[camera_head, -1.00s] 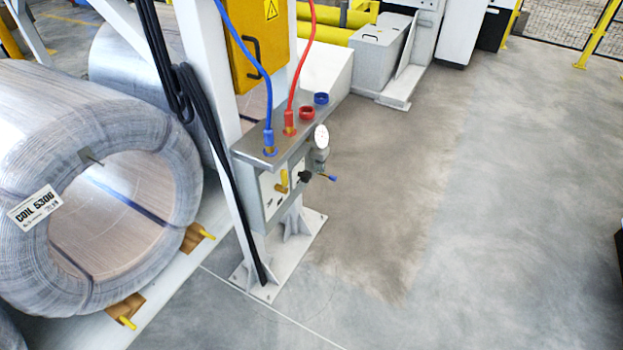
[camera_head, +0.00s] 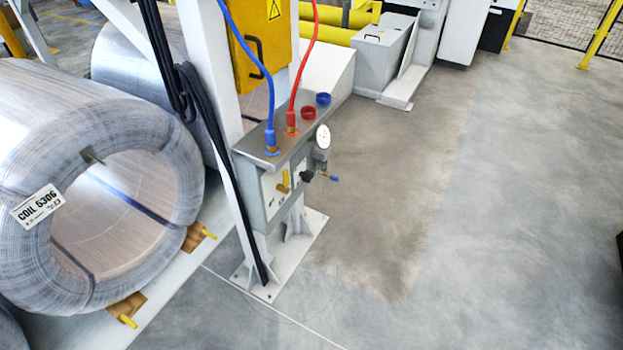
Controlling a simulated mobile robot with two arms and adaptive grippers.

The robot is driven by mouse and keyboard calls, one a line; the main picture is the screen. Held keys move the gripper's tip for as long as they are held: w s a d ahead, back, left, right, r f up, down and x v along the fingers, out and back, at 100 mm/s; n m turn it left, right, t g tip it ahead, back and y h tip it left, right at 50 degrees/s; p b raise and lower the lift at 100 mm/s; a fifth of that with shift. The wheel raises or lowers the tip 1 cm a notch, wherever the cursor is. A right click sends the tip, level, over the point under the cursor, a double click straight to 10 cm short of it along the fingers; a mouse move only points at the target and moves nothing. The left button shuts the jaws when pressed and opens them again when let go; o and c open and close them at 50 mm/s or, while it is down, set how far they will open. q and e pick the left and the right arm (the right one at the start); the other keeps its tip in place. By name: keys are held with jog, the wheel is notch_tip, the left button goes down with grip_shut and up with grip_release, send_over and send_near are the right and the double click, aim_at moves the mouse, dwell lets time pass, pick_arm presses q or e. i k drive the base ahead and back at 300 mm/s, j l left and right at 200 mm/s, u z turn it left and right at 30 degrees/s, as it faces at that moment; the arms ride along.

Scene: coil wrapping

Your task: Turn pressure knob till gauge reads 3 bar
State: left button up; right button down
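A round white gauge (camera_head: 323,137) stands on the right side of a grey panel box (camera_head: 276,198) on a white post. Its needle is too small to read. A black knob (camera_head: 307,177) sticks out from the panel below the gauge, with a small blue-tipped part (camera_head: 333,178) to its right. A yellow valve handle (camera_head: 284,183) is on the panel front, left of the knob. Neither of my grippers shows in the head view.
A blue hose (camera_head: 270,100) and a red hose (camera_head: 304,65) plug into the panel top. A large wire coil (camera_head: 175,165) lies on a rack at left. The post's base plate (camera_head: 305,243) is on the floor. Open floor (camera_head: 480,220) extends to the right.

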aim_at(306, 177)
jog(key=u, duration=0.65)
jog(key=i+l+u, duration=0.15)
jog(key=l+u, duration=0.2)
jog(key=i+l+u, duration=0.1)
jog(key=l+u, duration=0.55)
jog(key=l, duration=0.2)
jog(key=i, duration=0.05)
